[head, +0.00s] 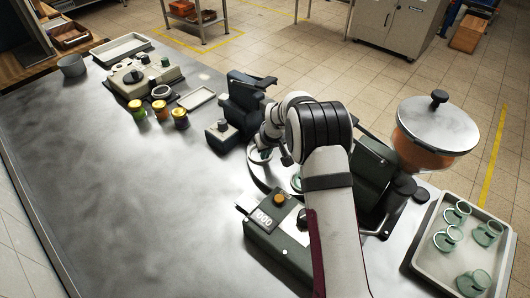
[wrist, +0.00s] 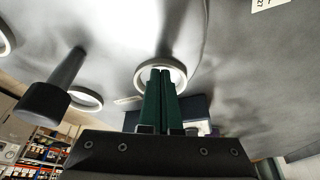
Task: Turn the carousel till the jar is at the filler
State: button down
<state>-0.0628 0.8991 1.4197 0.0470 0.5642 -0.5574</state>
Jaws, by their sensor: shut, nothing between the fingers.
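The carousel (head: 256,182) is a grey disc, largely hidden behind my arm in the head view. Its grey top (wrist: 230,55) fills much of the wrist view, with pale ring seats, one (wrist: 87,100) to the left. A dark knobbed post (wrist: 50,95) stands at left in that view. My gripper (wrist: 161,72) is shut and empty. Its green fingertips overlap another pale ring (wrist: 182,72); I cannot tell whether they touch it. A large hopper with a metal lid (head: 438,122) and orange-brown bowl stands right of the arm; it may be the filler. I cannot clearly pick out the jar.
A control box (head: 278,226) with an orange button stands in front of the carousel. A tray (head: 425,262) at right holds several pale green clip-like parts. Small coloured pots (head: 160,110) and a machine (head: 140,75) stand at back left. The left tabletop is clear.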

jog(key=shift+s+d, duration=0.1)
jog(key=shift+s, duration=0.1)
jog(key=shift+s+d+n+y, duration=0.2)
jog(key=shift+s+n, duration=0.25)
jog(key=shift+n, duration=0.1)
jog(key=shift+s+d+n+y, duration=0.2)
jog(key=shift+s+n, duration=0.2)
jog(key=shift+n, duration=0.15)
jog(key=shift+s+d+n+g+y, duration=0.25)
jog(key=shift+s+d+n, duration=0.25)
jog(key=shift+n, duration=0.25)
jog(key=shift+s+d+n+g+y, duration=0.15)
jog(key=shift+s+d+n+g, duration=0.15)
jog(key=shift+s+n, duration=0.4)
jog(key=shift+s+d, duration=0.7)
jog(key=shift+d, duration=0.5)
jog(key=a+r, duration=0.1)
jog(key=w+a+r, duration=0.1)
jog(key=a+r, duration=0.1)
jog(key=shift+w, duration=0.3)
jog(key=v, duration=0.9)
jog(key=shift+w+d, duration=0.2)
jog(key=shift+d, duration=0.15)
